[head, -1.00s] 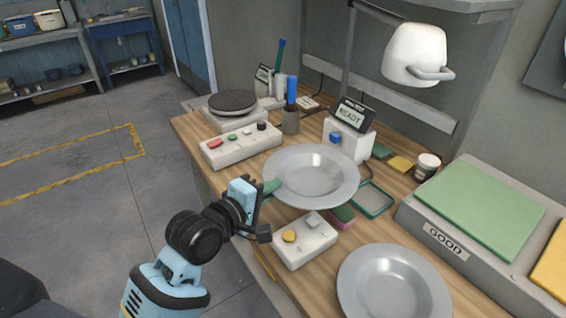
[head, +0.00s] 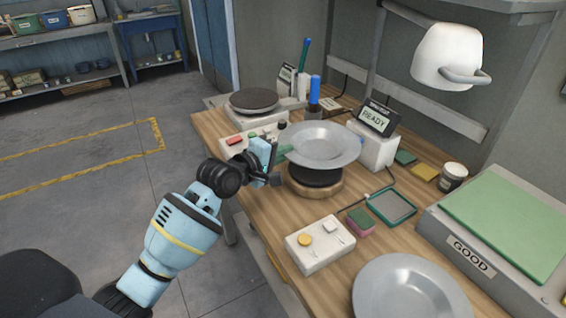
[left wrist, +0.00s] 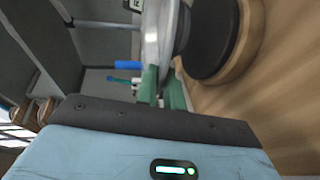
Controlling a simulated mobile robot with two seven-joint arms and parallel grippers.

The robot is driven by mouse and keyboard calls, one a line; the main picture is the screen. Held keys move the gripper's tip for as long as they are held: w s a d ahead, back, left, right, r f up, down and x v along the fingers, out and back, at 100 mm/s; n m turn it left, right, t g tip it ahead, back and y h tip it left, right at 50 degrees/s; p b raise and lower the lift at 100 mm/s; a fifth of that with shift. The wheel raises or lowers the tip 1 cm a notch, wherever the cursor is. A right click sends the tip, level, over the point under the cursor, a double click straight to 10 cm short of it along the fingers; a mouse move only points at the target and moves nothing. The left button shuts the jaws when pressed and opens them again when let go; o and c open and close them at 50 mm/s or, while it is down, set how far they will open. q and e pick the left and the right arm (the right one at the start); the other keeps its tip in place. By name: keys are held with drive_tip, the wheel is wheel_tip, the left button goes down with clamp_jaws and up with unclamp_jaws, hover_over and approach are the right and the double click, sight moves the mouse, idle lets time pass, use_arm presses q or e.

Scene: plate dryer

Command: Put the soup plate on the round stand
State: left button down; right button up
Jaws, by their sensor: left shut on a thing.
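The soup plate (head: 322,142) is a grey, wide-rimmed plate, roughly level over the round stand. My left gripper (head: 283,153) is shut on its near-left rim with green fingertips. The round stand has a black top (head: 316,174) and a wooden base (head: 318,191); the plate hides its back part. In the left wrist view, the plate (left wrist: 152,35) shows nearly edge-on beyond the green fingers (left wrist: 162,90), close beside the stand's black top (left wrist: 213,38). I cannot tell whether they touch. My right gripper is not in view.
A second grey plate (head: 410,292) lies at the front right. A white button box (head: 320,243), sponge (head: 360,222) and green-rimmed tray (head: 391,206) are in front of the stand. The READY display (head: 376,118) stands close behind right. A hotplate-like disc (head: 254,101) is behind left.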

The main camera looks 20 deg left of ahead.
use_arm(q)
drive_tip(key=shift+w+a, duration=0.2)
drive_tip(key=shift+w, duration=0.2)
drive_tip(key=shift+f, duration=1.6)
drive_tip(key=shift+f+b, duration=0.15)
drive_tip(key=shift+b, duration=0.15)
drive_tip(key=c, duration=1.5)
unclamp_jaws()
drive_tip(key=shift+s+f, duration=0.1)
drive_tip(key=shift+f, duration=0.05)
drive_tip(key=v, duration=1.2)
drive_tip(key=shift+r+p, duration=0.2)
drive_tip(key=shift+p, duration=0.25)
